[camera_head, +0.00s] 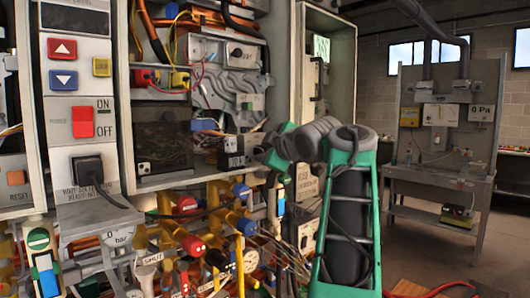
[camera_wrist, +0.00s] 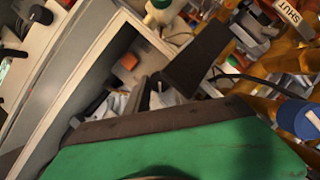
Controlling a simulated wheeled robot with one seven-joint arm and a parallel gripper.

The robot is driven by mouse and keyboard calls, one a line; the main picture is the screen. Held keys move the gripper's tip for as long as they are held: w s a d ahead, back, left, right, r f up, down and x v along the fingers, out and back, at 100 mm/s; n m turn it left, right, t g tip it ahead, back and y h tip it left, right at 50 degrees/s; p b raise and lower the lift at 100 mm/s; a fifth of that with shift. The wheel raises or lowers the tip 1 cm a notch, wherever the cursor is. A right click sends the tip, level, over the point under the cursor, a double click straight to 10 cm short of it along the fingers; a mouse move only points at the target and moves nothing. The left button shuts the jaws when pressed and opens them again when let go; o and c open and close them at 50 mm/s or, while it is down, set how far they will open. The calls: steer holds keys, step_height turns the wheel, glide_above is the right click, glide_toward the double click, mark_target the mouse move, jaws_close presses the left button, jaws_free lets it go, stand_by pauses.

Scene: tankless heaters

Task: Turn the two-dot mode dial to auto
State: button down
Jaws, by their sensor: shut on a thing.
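My gripper (camera_head: 234,154) reaches in from the right in the head view, its dark fingers in front of the open heater casing (camera_head: 120,80). In the wrist view my gripper (camera_wrist: 168,88) has its dark fingers close together, with a pale part between or behind them. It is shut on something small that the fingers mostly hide. I cannot make out a two-dot dial or its pointer at the fingertips. A small white piece with dark marks (camera_head: 144,168) sits at the lower left of a dark panel (camera_head: 163,145), left of the fingers; I cannot tell if it is the dial.
Pipes and valves with red (camera_head: 192,244) and blue (camera_head: 242,190) caps crowd below the casing. A control strip with an ON/OFF switch (camera_head: 82,122) is at the left. A workbench (camera_head: 440,180) stands back right, with open floor before it.

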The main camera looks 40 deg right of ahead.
steer(key=shift+r+p, duration=0.15)
steer(key=shift+p, duration=0.5)
steer(key=p, duration=0.1)
steer(key=m+y+p, duration=0.1)
steer(key=p, duration=0.1)
steer(key=shift+d+r+m, duration=0.1)
steer(key=shift+r+m, duration=0.2)
steer(key=m+p, duration=0.1)
steer(key=p, duration=0.4)
steer(key=shift+r+m+g+y, duration=0.1)
steer(key=shift+m+g+y, duration=0.2)
steer(key=shift+g+y, duration=0.1)
steer(key=m+y+p, duration=0.1)
steer(key=m+p, duration=0.1)
steer(key=p, duration=0.3)
steer(key=shift+d+y, duration=0.1)
steer(key=shift+y, duration=0.2)
steer(key=shift+f+m+y+p, duration=0.4)
steer(key=shift+m+p, duration=0.1)
steer(key=shift+p, duration=0.75)
steer(key=c, duration=1.4)
jaws_free()
steer(key=shift+o, duration=0.2)
